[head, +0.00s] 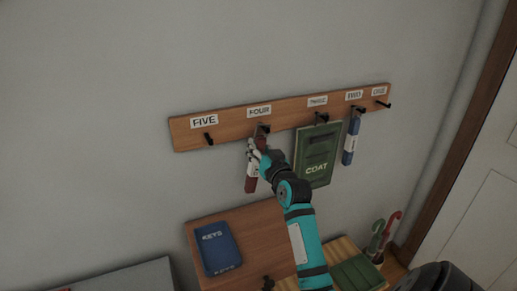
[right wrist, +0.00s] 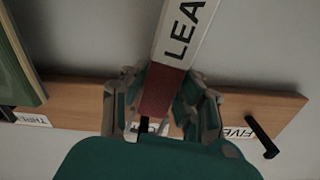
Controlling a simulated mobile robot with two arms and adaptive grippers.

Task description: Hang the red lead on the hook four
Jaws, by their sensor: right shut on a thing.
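The red lead (head: 251,184) hangs down along the wall below the label FOUR, with a white band on it. In the right wrist view the red lead (right wrist: 160,92) lies between the fingers, with its white band reading "LEA". My right gripper (head: 257,160) is shut on its upper part, just below hook four (head: 263,128). In the right wrist view a black peg (right wrist: 144,126) shows close by the lead's end, and the label is partly covered. I cannot tell whether the lead's top is around the hook or in front of it. My left gripper is not in view.
On the wooden rack (head: 230,122), hook five (head: 208,139) and hook one (head: 384,104) are bare. A green COAT piece (head: 316,165) hangs from hook three, close right of my gripper. A blue piece (head: 351,143) hangs from hook two.

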